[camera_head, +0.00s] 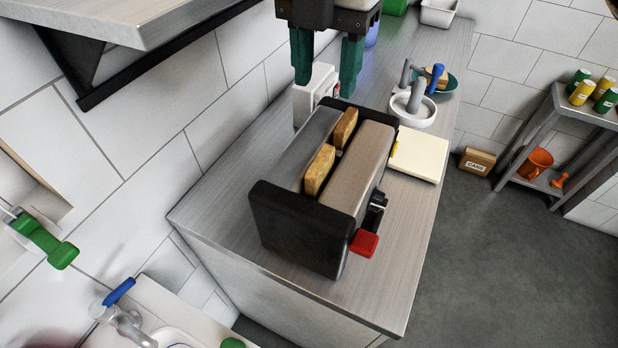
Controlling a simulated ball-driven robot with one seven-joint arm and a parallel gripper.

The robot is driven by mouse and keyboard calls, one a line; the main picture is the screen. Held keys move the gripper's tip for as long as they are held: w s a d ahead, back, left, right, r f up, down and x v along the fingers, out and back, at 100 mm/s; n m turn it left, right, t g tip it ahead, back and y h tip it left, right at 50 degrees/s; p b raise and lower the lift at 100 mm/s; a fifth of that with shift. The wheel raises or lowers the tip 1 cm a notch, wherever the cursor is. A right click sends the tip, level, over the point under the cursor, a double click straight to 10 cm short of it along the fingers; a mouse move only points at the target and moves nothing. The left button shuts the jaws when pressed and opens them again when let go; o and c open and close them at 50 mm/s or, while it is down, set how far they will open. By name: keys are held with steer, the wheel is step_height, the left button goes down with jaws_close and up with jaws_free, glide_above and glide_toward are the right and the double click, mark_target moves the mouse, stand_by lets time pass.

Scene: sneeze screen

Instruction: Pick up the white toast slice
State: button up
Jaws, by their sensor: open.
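Two toast slices stick up from the slot of a toaster (290,232) on the steel counter. The near slice (319,170) and the far slice (345,129) both look golden tan with browner edges; I cannot tell which one counts as white. My gripper (328,78) is at the top of the view, above and beyond the toaster. Its two green fingers point down, are spread apart and hold nothing. The far slice lies nearer to it than the near slice. The lower parts of both slices are hidden in the toaster.
A cream board (420,156) lies right of the toaster. Behind it stand a white bowl (412,111) and a teal dish (448,84) with a tan piece. A white box (306,102) stands behind the toaster. A shelf (130,22) juts in at upper left.

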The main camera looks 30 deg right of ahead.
steer(key=b, duration=0.4)
glide_above(319, 161)
step_height(319, 161, down, 5)
step_height(319, 161, down, 11)
steer(key=p, duration=0.3)
steer(key=shift+r, duration=0.15)
steer(key=shift+c, duration=0.2)
jaws_close()
